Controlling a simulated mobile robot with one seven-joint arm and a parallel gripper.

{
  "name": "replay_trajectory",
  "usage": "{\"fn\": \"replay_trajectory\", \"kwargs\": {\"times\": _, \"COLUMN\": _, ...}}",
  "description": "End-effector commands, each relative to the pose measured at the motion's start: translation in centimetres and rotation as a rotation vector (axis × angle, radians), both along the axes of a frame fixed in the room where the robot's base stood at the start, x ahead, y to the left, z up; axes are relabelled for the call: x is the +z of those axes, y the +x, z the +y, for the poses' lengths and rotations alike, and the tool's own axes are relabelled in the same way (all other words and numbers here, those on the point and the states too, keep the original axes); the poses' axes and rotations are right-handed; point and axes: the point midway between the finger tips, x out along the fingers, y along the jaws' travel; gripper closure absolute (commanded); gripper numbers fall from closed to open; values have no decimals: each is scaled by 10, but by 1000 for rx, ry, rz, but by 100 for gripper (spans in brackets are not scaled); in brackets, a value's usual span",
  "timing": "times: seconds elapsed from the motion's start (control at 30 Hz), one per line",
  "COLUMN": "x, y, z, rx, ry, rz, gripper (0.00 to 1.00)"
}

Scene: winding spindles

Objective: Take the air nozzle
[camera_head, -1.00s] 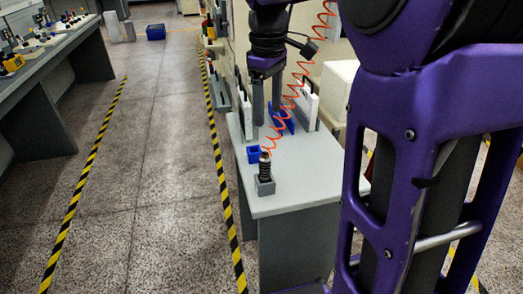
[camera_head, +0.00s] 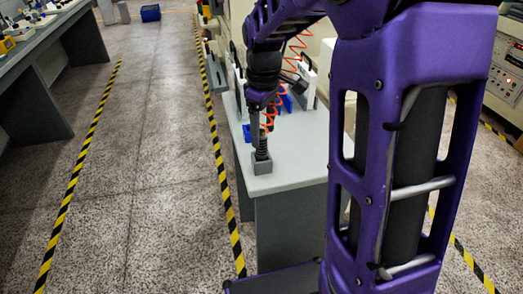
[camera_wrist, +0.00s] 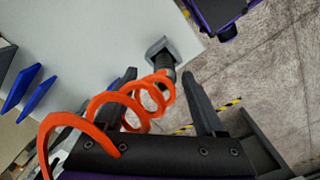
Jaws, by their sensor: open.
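The air nozzle (camera_head: 262,146) is a dark, slim piece standing upright in a small grey holder (camera_head: 262,166) near the front left of the grey table. An orange coiled hose (camera_wrist: 150,97) runs from its top. In the wrist view the nozzle (camera_wrist: 168,66) shows beyond the coils, seated in the grey holder (camera_wrist: 183,47). My gripper (camera_wrist: 158,75) is open, its two fingers on either side of the hose and nozzle in that view. In the head view my gripper (camera_head: 262,112) is just above the nozzle; whether a finger touches it is unclear.
The grey table (camera_head: 290,178) is clear in front and right of the holder. Yellow-black floor tape (camera_head: 222,180) runs left of the table.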

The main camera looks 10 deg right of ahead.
Motion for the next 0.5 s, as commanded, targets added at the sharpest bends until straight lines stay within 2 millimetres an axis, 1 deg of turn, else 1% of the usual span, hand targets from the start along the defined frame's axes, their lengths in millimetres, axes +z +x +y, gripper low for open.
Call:
{"fn": "replay_trajectory", "kwargs": {"times": 0.1, "x": -20, "y": -4, "z": 4, "rx": 2, "ry": 0, "rz": 6, "gripper": 28}}
{"fn": "replay_trajectory", "kwargs": {"times": 0.23, "x": -38, "y": -4, "z": 5, "rx": 1, "ry": 0, "rz": 4, "gripper": 28}}
{"fn": "replay_trajectory", "kwargs": {"times": 0.33, "x": -46, "y": -4, "z": 5, "rx": 0, "ry": 0, "rz": 3, "gripper": 28}}
{"fn": "replay_trajectory", "kwargs": {"times": 0.5, "x": -47, "y": -4, "z": 5, "rx": 0, "ry": 0, "rz": 1, "gripper": 28}}
